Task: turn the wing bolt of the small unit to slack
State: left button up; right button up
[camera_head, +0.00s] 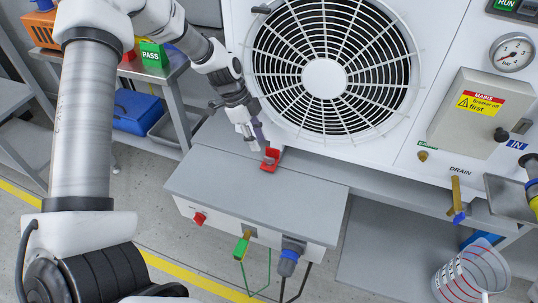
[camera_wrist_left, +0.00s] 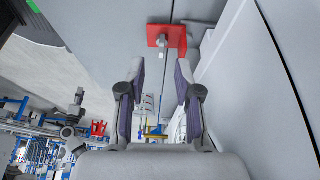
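A red bracket (camera_head: 270,161) sits at the back edge of the small unit, a low grey box (camera_head: 225,180) in front of the large white fan unit. In the left wrist view the red bracket (camera_wrist_left: 157,31) lies beyond the fingertips, with a small pale bolt (camera_wrist_left: 163,43) on it. The bolt's wings are too small to make out. My left gripper (camera_head: 257,144) points down just behind and left of the bracket. In the left wrist view my left gripper (camera_wrist_left: 160,72) is open, with nothing between its fingers. My right gripper is in neither view.
The white unit with its fan grille (camera_head: 325,77) rises right behind the bracket. The small unit's front has a red knob (camera_head: 199,218), a green-handled valve (camera_head: 242,246) and a blue-collared connector (camera_head: 289,258). A measuring jug (camera_head: 470,275) stands at lower right. The grey lid is bare.

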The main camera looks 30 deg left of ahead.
aim_at(269, 157)
pick_arm(q)
jog(key=x, duration=0.2)
jog(key=b+x, duration=0.1)
jog(key=x, duration=0.1)
jog(key=b+x, duration=0.1)
jog(key=x, duration=0.2)
jog(key=shift+w+d+r, duration=0.2)
jog(key=shift+w+d, duration=0.05)
jog(key=shift+d, duration=0.1)
grip_shut()
